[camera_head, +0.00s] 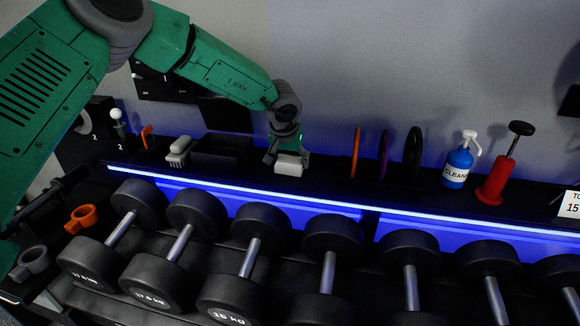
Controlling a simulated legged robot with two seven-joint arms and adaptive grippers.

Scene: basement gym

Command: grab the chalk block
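The chalk block (289,166) is a small white block on the black shelf, just right of a black tray. My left arm comes in from the upper left, and its gripper (287,153) points down at the block. Its fingers are at the block, one near each side, and partly hide its top and back. Whether the fingers touch or press on the block is too small to tell. The block appears to rest on the shelf. My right gripper is not in view.
Left of the block are an open black tray (221,151) and a white-bristled brush (179,150). To the right stand upright discs (384,154), a blue cleaner bottle (457,166) and a red black-topped tool (497,180). Dumbbells (253,251) line the rack below.

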